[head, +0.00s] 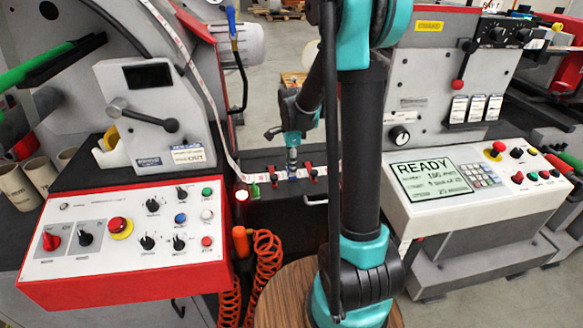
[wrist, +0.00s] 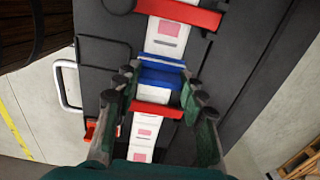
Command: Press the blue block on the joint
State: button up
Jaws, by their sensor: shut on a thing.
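The blue block (wrist: 162,76) sits between the two fingers of my gripper (wrist: 161,92) in the wrist view, over the white label strip (wrist: 166,38). In the head view my gripper (head: 292,160) points down at the strip on the dark splice table, between two red clamps. The strip carries pink-printed labels and runs under both clamps, the far one (wrist: 180,12) and the near one (wrist: 155,109). The joint cannot be made out; the block and fingers cover that stretch. Whether the block touches the strip is hard to tell.
A red-edged control panel (head: 130,238) stands at left and a console with a READY screen (head: 436,182) at right. An orange coiled hose (head: 265,268) hangs in front of the table. A metal handle (wrist: 66,84) sticks out from the table's side.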

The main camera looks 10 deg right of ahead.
jog(key=shift+r, duration=1.75)
jog(key=shift+r, duration=0.15)
jog(key=shift+r, duration=1.35)
